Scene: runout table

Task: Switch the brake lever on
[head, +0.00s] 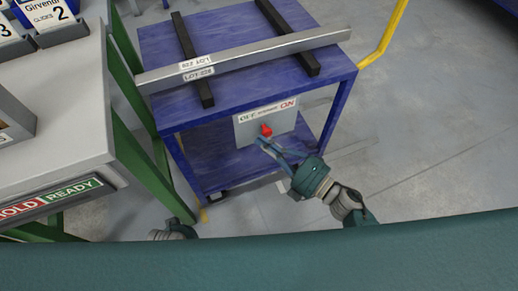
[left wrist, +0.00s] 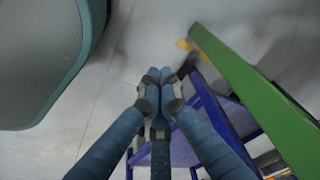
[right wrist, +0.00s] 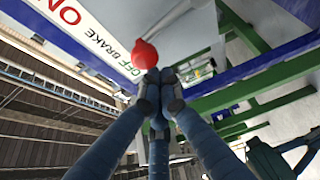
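The brake lever's red knob (head: 266,130) sits in front of a grey plate (head: 246,134) on the near side of the blue table. The plate reads OFF at left, BRAKE in the middle and ON at right. My right gripper (head: 262,144) is just below the knob. In the right wrist view its fingertips (right wrist: 158,78) are together, right at the red knob (right wrist: 145,54); contact is unclear. My left gripper (left wrist: 155,78) is shut and empty, low beside the table legs, mostly hidden in the head view.
The blue table (head: 235,88) carries a long grey bar (head: 245,57) on two dark rails. A grey-topped bench with green legs (head: 75,115) stands close at left. A yellow rail (head: 392,30) is at the back right. Floor (head: 440,130) at right is clear.

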